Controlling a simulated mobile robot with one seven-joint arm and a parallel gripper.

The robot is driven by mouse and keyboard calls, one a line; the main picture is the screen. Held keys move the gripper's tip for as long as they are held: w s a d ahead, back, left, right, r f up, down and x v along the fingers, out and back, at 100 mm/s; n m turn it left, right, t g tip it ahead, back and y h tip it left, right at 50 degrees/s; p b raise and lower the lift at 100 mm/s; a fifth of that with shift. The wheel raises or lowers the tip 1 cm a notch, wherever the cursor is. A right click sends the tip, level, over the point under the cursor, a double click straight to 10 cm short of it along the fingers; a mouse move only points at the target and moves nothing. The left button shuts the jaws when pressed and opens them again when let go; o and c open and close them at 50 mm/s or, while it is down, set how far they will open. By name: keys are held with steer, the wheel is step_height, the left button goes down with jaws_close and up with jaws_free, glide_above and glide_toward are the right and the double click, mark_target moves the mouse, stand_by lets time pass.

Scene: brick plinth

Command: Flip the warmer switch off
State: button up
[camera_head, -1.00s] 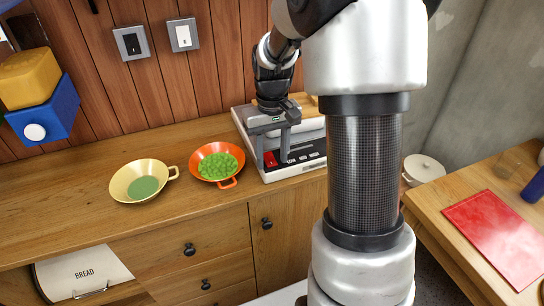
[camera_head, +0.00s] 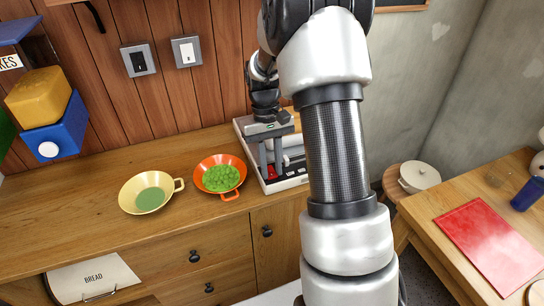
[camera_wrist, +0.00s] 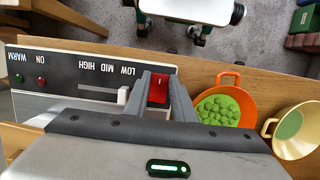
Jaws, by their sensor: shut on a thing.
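The warmer (camera_head: 296,183) is a white appliance with a black front panel on the wooden counter, partly hidden by my arm. In the wrist view its panel (camera_wrist: 60,72) appears upside down, with WARM, ON, LOW, MID and HIGH labels, green and red round lights and a white slider (camera_wrist: 123,95). The red switch (camera_wrist: 158,90) sits at the panel's end. My gripper (camera_head: 271,173) points down at it. In the wrist view its two fingers are on either side of the switch, shut on it. The switch's exact tilt is hard to tell.
An orange pan (camera_head: 221,193) of green pieces stands close left of the warmer, with a yellow pan (camera_head: 133,205) beyond it. Two wall switches (camera_head: 186,52) are on the planks behind. A red board (camera_head: 490,236) lies on the right table.

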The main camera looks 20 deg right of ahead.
steer(key=shift+w+r+g+p, duration=0.1)
steer(key=shift+w+g+p, duration=0.1)
steer(key=shift+g+p, duration=0.2)
steer(key=o, duration=1.1)
steer(key=shift+c, duration=0.2)
steer(key=p+v, duration=0.1)
steer(key=v, duration=1.6)
steer(key=shift+r+p, duration=0.15)
steer(key=shift+p, duration=0.15)
